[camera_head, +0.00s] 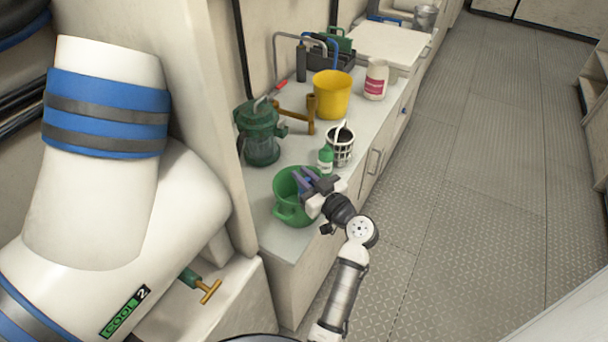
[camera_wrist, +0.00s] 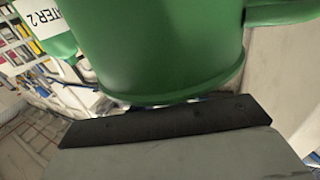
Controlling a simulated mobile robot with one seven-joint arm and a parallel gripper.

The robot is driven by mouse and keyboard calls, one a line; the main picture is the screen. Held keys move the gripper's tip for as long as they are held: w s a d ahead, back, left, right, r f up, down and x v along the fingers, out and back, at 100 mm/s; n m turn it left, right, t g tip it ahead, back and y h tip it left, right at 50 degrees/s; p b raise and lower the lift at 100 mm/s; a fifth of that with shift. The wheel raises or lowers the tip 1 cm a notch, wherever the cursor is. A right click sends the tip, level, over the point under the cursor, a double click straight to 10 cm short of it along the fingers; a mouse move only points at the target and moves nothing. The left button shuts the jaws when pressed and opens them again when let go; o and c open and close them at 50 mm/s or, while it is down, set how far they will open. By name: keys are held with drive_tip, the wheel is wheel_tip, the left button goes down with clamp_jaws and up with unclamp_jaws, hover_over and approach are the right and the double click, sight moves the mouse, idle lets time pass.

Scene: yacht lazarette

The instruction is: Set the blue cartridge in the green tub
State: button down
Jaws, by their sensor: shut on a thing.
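The green tub (camera_head: 287,207) stands upright on the near end of the grey counter, with a handle at its front. My gripper (camera_head: 307,184) is over its right rim, reaching in from the right. It is shut on a small blue-violet thing, seemingly the blue cartridge (camera_head: 299,179), at the tub's mouth. The gripper hides part of it, and I cannot tell how far inside the tub it sits. In the wrist view the green tub (camera_wrist: 165,45) fills the upper middle, close to my gripper; the cartridge is not clearly visible there.
The counter's front edge is close; the floor at right is clear.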

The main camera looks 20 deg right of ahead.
drive_tip(key=shift+f+b, duration=0.25)
drive_tip(key=shift+b, duration=0.2)
drive_tip(key=shift+f+b, duration=0.35)
drive_tip(key=shift+b, duration=0.25)
drive_tip(key=c, duration=1.4)
unclamp_jaws()
drive_tip(key=shift+r, duration=0.15)
drive_tip(key=shift+r+p, duration=0.55)
drive_tip(key=shift+p, duration=0.45)
drive_tip(key=b+v, duration=0.4)
drive_tip(key=v, duration=0.8)
drive_tip(key=shift+b, duration=0.3)
